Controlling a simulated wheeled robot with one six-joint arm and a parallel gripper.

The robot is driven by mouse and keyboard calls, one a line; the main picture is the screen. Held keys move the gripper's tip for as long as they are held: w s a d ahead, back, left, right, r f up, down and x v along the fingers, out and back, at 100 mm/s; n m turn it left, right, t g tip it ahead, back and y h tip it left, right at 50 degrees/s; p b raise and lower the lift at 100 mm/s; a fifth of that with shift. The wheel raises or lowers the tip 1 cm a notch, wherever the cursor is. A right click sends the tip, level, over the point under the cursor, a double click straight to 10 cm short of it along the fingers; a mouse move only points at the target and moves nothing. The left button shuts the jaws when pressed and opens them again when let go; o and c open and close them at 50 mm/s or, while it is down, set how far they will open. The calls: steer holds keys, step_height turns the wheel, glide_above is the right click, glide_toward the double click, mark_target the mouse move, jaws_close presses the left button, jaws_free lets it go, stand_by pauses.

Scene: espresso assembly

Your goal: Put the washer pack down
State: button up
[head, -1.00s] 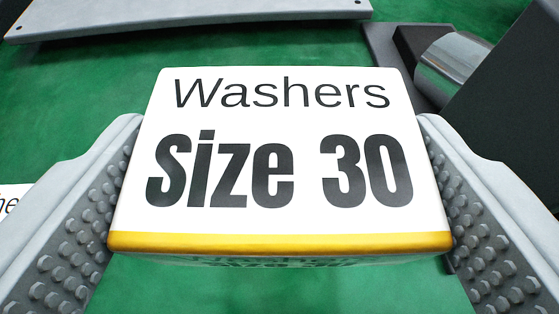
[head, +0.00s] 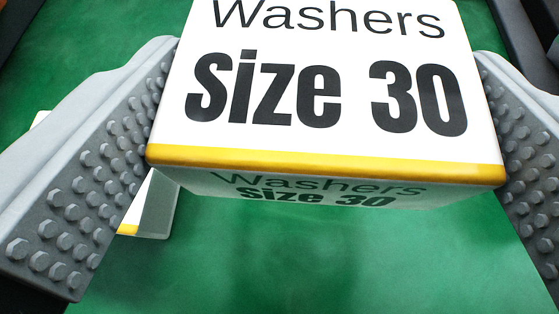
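The washer pack (head: 330,140) is a white box with a yellow edge, marked "Washers Size 30". It fills the upper middle of the head view, its far end cut off by the frame. My gripper (head: 330,48) has one studded grey finger on each side of the pack. The fingers appear closed on its left and right sides. A soft shadow lies on the green surface (head: 330,270) below the pack. I cannot tell whether the pack touches that surface.
Another white box with a yellow edge (head: 156,205) stands on the green surface, partly hidden behind the left finger and the pack. Dark edges (head: 522,45) run along the upper right. The green surface below the pack is clear.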

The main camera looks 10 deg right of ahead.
mark_target(307, 180)
steer(key=shift+f, duration=2.75)
steer(key=shift+f, duration=0.1)
steer(key=o, duration=1.1)
steer(key=v, duration=1.2)
steer(key=shift+r, duration=0.25)
